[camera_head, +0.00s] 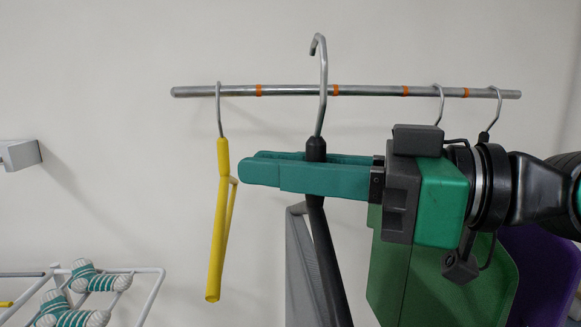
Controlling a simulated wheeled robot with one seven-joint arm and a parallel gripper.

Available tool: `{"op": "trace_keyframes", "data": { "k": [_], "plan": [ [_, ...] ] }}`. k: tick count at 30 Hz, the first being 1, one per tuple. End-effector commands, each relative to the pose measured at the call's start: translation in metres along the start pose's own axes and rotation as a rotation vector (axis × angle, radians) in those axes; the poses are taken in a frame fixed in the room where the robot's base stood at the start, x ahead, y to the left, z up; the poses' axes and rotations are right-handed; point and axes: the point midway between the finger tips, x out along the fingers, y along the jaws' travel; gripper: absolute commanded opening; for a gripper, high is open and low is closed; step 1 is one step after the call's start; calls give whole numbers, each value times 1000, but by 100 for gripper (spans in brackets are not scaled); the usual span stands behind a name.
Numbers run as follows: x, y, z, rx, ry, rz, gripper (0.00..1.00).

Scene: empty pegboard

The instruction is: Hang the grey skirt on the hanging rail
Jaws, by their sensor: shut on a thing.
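My gripper (262,172), with green fingers, is shut on the black neck of a hanger (315,150). The hanger's silver hook (320,70) points up and overlaps the hanging rail (290,91) in the picture, its tip above the rail. I cannot tell whether the hook touches the rail or is in front of it. The grey skirt (300,265) hangs from this hanger below my gripper, mostly cut off by the frame's lower edge. The rail is a silver bar with several orange bands.
A yellow hanger (218,220) hangs on the rail at left. A green garment (400,280) and a purple garment (540,270) hang to the right, partly behind my arm. A white drying rack (150,285) with striped shoes or socks (90,280) stands lower left.

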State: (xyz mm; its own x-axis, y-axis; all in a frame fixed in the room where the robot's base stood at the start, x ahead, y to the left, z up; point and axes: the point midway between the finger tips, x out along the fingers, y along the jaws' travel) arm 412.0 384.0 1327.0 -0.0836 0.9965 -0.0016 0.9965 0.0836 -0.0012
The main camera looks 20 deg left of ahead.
Motion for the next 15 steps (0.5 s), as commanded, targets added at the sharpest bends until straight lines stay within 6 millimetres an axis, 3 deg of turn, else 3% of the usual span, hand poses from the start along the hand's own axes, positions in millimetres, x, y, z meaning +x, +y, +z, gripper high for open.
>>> {"op": "trace_keyframes", "data": {
  "k": [15],
  "plan": [
    [13, 28, 0, 1, 0, 0, 0]
  ]
}}
